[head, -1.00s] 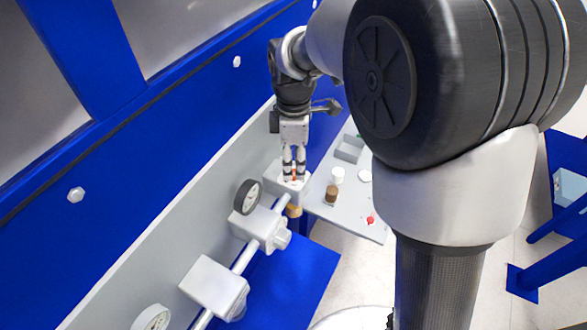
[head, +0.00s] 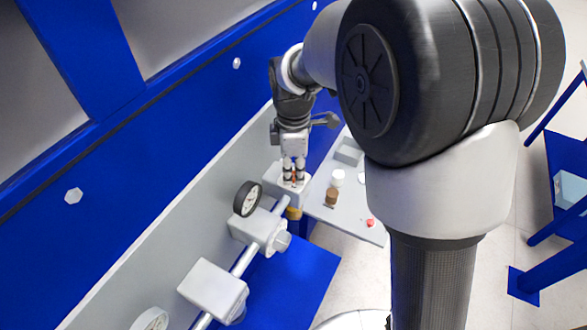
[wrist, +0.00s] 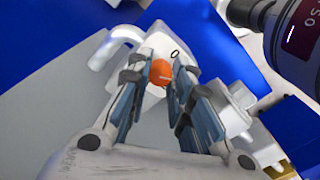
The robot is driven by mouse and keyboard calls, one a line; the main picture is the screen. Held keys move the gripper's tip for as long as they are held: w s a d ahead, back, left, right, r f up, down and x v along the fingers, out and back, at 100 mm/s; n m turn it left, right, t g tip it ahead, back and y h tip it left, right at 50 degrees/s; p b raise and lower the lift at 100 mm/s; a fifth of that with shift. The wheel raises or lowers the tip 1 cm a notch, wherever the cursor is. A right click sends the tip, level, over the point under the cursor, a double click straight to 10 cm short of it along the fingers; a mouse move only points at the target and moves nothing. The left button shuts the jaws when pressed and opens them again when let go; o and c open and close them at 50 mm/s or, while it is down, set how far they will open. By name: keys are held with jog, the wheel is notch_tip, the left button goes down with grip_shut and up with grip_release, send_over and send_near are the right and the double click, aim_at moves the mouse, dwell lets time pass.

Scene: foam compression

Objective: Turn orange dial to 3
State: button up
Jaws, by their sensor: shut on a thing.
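The orange dial (wrist: 161,73) sits on a white housing (wrist: 152,98), with a "0" mark printed just beyond it in the wrist view. My gripper (wrist: 160,80) has one finger on each side of the dial and is shut on it. In the head view my gripper (head: 293,178) points down onto the white box, and only a sliver of orange shows between the fingertips. The other numbers around the dial are hidden or too small to read.
A dark-rimmed gauge (head: 248,199) and white pipe fittings (head: 214,287) stand left of and nearer than the dial. A grey side table (head: 345,222) holds a brown piece (head: 331,195), a white piece (head: 337,177) and a red piece (head: 370,223). A blue wall (head: 170,130) runs behind.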

grip_shut()
jog(key=shift+m, duration=0.3)
jog(key=m+p, duration=0.1)
jog(key=m, duration=0.2)
jog(key=shift+m, duration=0.4)
jog(key=m+p, duration=0.1)
jog(key=m, duration=0.6)
jog(key=shift+p, duration=0.3)
jog(key=m, duration=0.6)
jog(key=shift+m+p, duration=0.3)
jog(key=shift+p, duration=0.1)
jog(key=m, duration=0.5)
jog(key=shift+m, duration=0.6)
